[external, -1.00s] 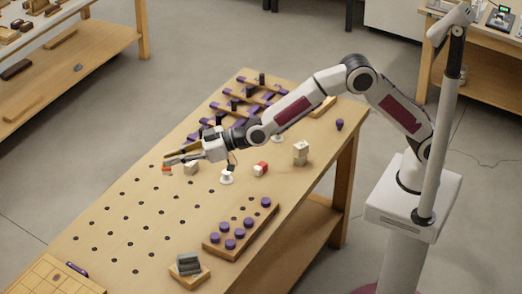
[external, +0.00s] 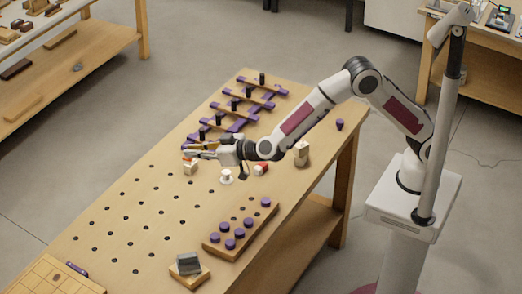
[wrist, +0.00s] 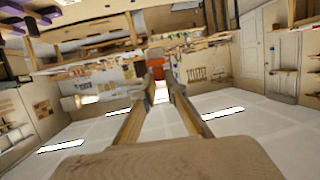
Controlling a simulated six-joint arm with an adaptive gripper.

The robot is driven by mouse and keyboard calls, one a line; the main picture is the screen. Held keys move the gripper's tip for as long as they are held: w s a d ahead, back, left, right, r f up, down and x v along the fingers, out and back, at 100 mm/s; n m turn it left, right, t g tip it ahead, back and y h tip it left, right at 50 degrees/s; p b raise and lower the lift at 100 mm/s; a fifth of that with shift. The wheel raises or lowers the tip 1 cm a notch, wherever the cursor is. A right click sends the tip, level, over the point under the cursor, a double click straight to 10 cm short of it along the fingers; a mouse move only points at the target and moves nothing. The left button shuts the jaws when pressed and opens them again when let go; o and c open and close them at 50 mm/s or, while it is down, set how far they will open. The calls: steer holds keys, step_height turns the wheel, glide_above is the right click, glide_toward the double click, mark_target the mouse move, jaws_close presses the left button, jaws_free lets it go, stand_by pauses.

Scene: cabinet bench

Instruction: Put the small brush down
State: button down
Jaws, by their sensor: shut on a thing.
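My gripper (external: 188,153) is held level above the far part of the pegboard bench, pointing left. It is shut on a small orange-red thing at its fingertips, which I take to be the small brush (wrist: 158,73). In the wrist view it shows between the two finger ends (wrist: 157,60); its bristles and full shape cannot be made out. In the external view the fingers partly hide it, just above a pale cube (external: 190,169). I cannot tell whether it touches the cube.
The bench top (external: 150,215) has rows of holes and free room at the left. A white knob (external: 226,177), a red-and-white block (external: 261,169) and a stacked block (external: 302,153) stand nearby. Purple racks (external: 235,107) lie behind; a purple-peg rack (external: 240,228) lies in front.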

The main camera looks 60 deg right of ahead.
steer(key=s+d+f+m+g+h, duration=0.1)
steer(key=s+d+f+m+h, duration=0.2)
steer(key=s+d, duration=0.4)
steer(key=s+d+f+m+g+h, duration=0.1)
steer(key=s+d+f+m+h, duration=0.2)
steer(key=s+d, duration=0.4)
steer(key=s+d+f+m+g+h, duration=0.2)
steer(key=s+d+f+m+h, duration=0.2)
steer(key=d, duration=0.8)
steer(key=s+h, duration=0.2)
steer(key=s, duration=0.1)
steer(key=shift+d+m+h, duration=0.25)
steer(key=shift+m+h, duration=0.15)
steer(key=shift+f, duration=0.2)
steer(key=shift+f, duration=2.85)
steer(key=shift+f, duration=2.05)
steer(key=shift+f, duration=0.15)
